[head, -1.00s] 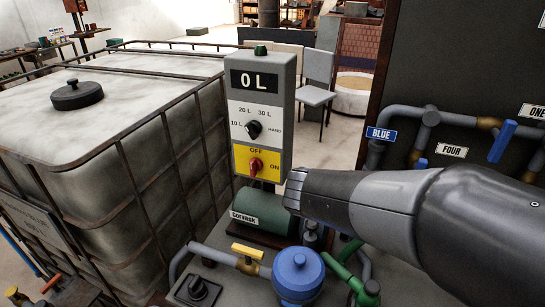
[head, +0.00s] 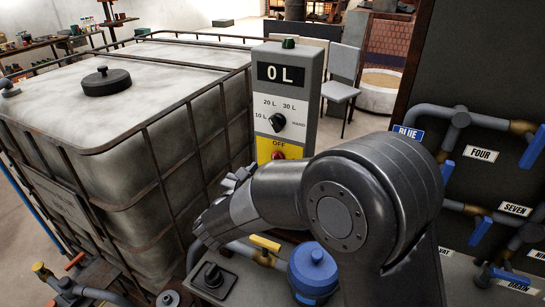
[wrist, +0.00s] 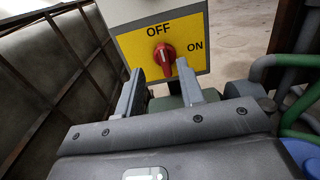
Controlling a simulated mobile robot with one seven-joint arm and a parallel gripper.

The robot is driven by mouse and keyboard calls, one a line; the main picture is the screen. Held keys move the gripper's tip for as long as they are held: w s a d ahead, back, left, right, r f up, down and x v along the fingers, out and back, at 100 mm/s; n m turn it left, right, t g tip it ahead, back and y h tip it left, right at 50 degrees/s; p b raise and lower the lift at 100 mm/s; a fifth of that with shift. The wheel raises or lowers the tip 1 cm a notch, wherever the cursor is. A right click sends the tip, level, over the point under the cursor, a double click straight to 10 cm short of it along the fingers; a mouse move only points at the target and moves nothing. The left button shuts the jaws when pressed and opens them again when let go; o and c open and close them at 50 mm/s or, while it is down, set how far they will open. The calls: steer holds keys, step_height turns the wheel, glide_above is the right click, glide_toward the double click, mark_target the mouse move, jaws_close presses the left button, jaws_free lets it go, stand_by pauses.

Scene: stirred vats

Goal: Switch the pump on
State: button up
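The pump's grey control box (head: 315,95) stands upright beside the tank, its display reading 0 L. Its red rotary switch (wrist: 165,57) sits on a yellow plate marked OFF at the top and ON at the right. The switch handle stands about upright, toward OFF. My gripper (wrist: 160,68) is open and empty. Its fingertips are either side of the switch in the picture and appear short of it; I cannot tell the gap. The green pump body is mostly hidden.
A black selector knob (head: 277,122) is above the yellow plate. A caged white tank (head: 170,75) stands close on the left. A blue-lidded container (head: 313,270) and a yellow-handled valve (head: 265,243) are below. Labelled pipes with blue valves (head: 480,228) line the right panel.

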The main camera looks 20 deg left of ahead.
mark_target(273, 155)
steer(key=w, duration=0.8)
jaws_close()
